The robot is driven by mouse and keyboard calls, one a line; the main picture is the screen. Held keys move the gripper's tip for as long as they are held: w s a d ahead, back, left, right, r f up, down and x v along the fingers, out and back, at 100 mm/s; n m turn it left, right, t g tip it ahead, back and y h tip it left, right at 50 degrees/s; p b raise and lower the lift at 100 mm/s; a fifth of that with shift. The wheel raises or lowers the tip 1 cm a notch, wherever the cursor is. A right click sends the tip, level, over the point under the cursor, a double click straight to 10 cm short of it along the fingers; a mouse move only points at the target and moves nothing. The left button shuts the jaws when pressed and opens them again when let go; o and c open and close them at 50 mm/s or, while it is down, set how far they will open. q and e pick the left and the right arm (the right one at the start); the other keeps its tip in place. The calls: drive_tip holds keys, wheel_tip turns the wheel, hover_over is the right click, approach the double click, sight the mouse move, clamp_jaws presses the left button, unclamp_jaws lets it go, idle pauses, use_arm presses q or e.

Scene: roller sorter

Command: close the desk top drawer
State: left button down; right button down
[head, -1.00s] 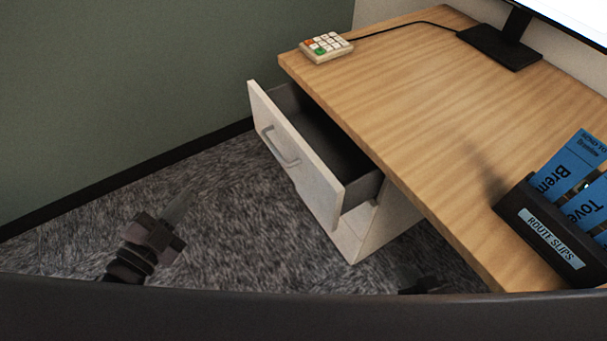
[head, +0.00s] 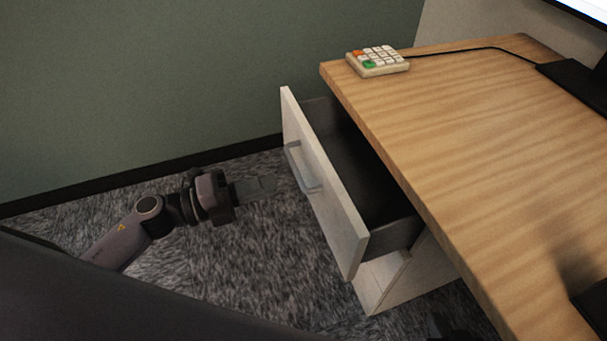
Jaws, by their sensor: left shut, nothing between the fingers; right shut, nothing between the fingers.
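The desk's top drawer (head: 322,183) is pulled out from under the wooden desk top (head: 470,140), and its dark inside shows. Its pale front carries a grey bar handle (head: 302,168). My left gripper (head: 268,186) is shut and empty, left of the drawer front, with its fingertips pointing at the front near the handle. A small gap appears to lie between the fingertips and the handle. My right gripper (head: 445,325) shows only as a dark shape at the bottom edge, below the desk, mostly hidden.
A keypad (head: 377,61) sits on the desk's far left corner, with a cable running to a dark monitor stand (head: 575,80). The green wall (head: 200,80) stands behind. Carpet (head: 265,250) left of the drawer is free. The pale cabinet (head: 395,280) continues below the drawer.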

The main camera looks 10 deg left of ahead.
sight(319, 172)
use_arm(q)
drive_tip(key=x, duration=0.7)
drive_tip(key=shift+w+d, duration=0.1)
drive_tip(key=shift+w, duration=0.05)
drive_tip(key=shift+w+d, duration=0.2)
drive_tip(key=shift+d, duration=0.15)
use_arm(e)
drive_tip(key=shift+w, duration=0.2)
use_arm(q)
drive_tip(key=shift+w+d, duration=0.2)
drive_tip(key=shift+d, duration=0.1)
drive_tip(key=b+x, duration=0.1)
drive_tip(key=x, duration=1.2)
drive_tip(key=shift+w+d+r, duration=0.2)
drive_tip(key=shift+r, duration=0.05)
use_arm(e)
drive_tip(key=shift+a+r, duration=0.25)
drive_tip(key=shift+a, duration=0.1)
